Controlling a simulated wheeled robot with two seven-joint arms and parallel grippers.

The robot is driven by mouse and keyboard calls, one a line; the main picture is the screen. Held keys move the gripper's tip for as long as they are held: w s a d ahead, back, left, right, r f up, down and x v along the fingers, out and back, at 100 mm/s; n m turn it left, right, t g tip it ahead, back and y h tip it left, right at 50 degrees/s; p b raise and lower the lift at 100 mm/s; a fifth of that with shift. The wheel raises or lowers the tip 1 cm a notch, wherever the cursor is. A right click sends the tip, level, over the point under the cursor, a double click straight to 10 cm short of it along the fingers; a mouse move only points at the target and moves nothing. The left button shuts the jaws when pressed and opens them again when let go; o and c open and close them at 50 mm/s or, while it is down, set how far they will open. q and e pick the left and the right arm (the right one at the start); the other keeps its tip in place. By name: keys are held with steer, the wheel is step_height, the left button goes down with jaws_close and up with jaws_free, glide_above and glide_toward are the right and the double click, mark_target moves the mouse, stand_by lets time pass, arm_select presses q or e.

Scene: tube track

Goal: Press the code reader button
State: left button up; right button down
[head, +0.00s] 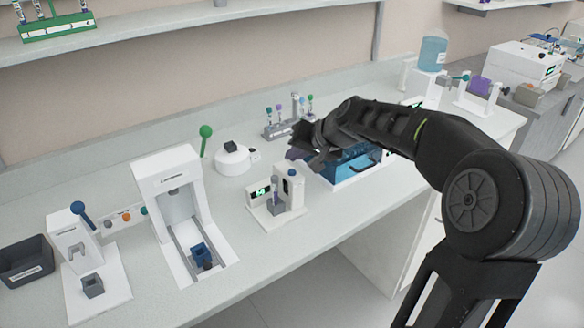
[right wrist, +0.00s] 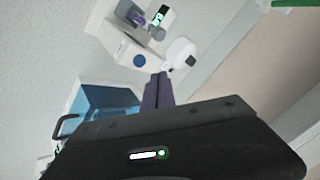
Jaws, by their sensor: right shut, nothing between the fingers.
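The small white code reader (head: 290,190) stands on the bench near the middle of the head view. It has a green-lit display (head: 261,193), a blue round button (head: 292,172) on top and a tube (head: 276,187) upright in front. The right wrist view also shows the reader, tilted, with its blue button (right wrist: 139,60) facing the camera. My right gripper (head: 294,153) is shut and empty. It is above and behind the reader, apart from the button. Its closed fingers (right wrist: 157,92) show in the right wrist view. My left gripper is out of view.
A blue water bath (head: 350,165) stands under my right forearm. A round white device (head: 232,160) and a tube rack (head: 280,128) stand behind the reader. A white slide-rail machine (head: 170,180) is to its left. Bare bench lies in front.

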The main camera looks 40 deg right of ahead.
mark_target(294, 174)
steer(key=shift+r+p, duration=1.05)
steer(key=shift+r, duration=0.7)
